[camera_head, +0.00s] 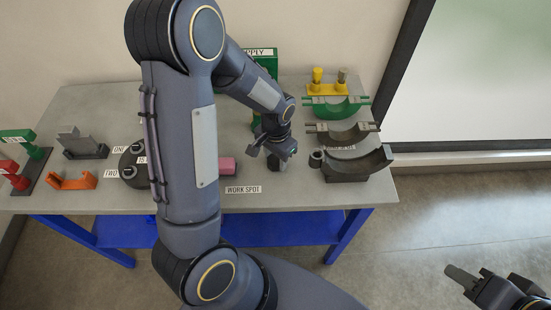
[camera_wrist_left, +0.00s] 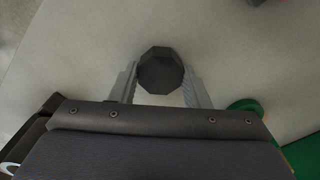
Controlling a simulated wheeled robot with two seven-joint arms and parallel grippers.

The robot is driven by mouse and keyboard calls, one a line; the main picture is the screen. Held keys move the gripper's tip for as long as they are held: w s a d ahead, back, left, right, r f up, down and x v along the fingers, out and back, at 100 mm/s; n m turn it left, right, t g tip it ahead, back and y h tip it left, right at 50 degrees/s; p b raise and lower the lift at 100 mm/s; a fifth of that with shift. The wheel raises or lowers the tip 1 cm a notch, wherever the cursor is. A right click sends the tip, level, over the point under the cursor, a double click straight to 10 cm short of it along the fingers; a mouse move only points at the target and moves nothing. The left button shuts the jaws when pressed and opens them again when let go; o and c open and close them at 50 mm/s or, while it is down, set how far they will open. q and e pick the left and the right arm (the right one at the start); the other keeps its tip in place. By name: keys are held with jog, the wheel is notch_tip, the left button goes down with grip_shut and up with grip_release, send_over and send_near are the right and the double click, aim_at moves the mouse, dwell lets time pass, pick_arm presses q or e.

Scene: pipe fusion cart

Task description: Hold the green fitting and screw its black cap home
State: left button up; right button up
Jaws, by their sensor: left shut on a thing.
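A dark eight-sided piece, looking like the black cap (camera_wrist_left: 160,72), sits between the two grey fingers of my left gripper (camera_wrist_left: 160,88) in the left wrist view. In the head view my left gripper (camera_head: 272,152) points down over the table behind the "WORK SPOT" label, and is shut on that piece. A small grey cylinder (camera_head: 277,167) shows just under the fingers. I cannot make out a green fitting body under the cap; the gripper and cap hide what is below. My right gripper (camera_head: 490,287) is at the lower right, off the table and away from the work; its jaw opening is unclear.
A pink block (camera_head: 227,168) lies left of the gripper. A green supply stand (camera_head: 264,62) is behind it. Curved saddles (camera_head: 352,165) and a yellow holder (camera_head: 327,88) stand at right. An orange bracket (camera_head: 72,181) and red and green clamps are at left. My arm hides the table's middle.

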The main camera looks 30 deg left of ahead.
pick_arm(q)
notch_tip(320, 180, up, 3)
jog(key=shift+w+f, duration=0.1)
jog(key=s+d+r+b, duration=0.2)
jog(key=s+d+r, duration=0.7)
jog(key=s+d, duration=0.1)
jog(key=shift+r, duration=0.3)
jog(key=shift+w, duration=0.1)
